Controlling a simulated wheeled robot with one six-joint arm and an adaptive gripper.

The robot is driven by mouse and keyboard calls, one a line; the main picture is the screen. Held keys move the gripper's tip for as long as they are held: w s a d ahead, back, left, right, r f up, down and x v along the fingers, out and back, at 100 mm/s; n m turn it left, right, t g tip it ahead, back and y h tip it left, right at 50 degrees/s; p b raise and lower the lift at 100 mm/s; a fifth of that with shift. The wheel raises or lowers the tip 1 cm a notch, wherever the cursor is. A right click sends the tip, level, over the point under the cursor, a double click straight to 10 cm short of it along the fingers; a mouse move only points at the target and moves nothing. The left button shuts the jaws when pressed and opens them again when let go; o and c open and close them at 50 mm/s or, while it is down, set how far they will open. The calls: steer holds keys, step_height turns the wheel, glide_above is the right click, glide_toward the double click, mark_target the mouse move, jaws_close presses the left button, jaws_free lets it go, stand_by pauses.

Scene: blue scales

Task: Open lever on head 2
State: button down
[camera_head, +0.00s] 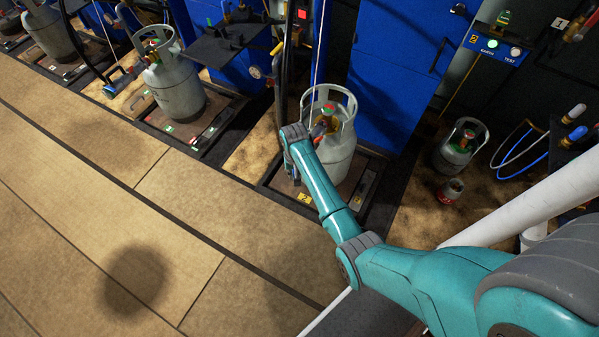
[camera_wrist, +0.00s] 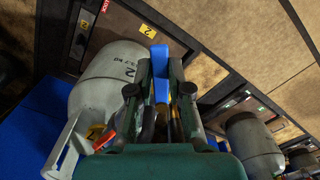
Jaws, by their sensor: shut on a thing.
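The blue lever of head 2 (camera_wrist: 160,72) stands between the two fingers of my gripper (camera_wrist: 161,66), which is shut on it. The grey gas cylinder (camera_head: 338,155) stands upright on the scale with the yellow 2 label (camera_head: 305,198). The cylinder also fills the left of the wrist view (camera_wrist: 112,72), beside my gripper. In the head view my wrist is bent down in front of the cylinder's collar and hides most of the gripper. The body of the head and its joint to the cylinder valve are mostly hidden by my fingers.
Another cylinder (camera_head: 174,85) stands on a scale to the left. A blue cabinet (camera_head: 398,70) is behind head 2. A small cylinder (camera_head: 460,145) and a red can (camera_head: 451,190) are at the right. The tan floor (camera_head: 100,200) in front is clear.

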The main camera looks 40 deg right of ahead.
steer(key=shift+w+a+m, duration=0.35)
steer(key=shift+w+m, duration=0.1)
steer(key=shift+m, duration=0.75)
steer(key=shift+w+a+m, duration=0.4)
steer(key=shift+w+m, duration=0.05)
steer(key=shift+m, duration=0.75)
steer(key=shift+w+a+m, duration=0.35)
steer(key=shift+w+m, duration=0.1)
steer(key=shift+m, duration=0.75)
steer(key=shift+w, duration=0.1)
steer(key=c, duration=1.1)
jaws_free()
step_height(320, 180, up, 12)
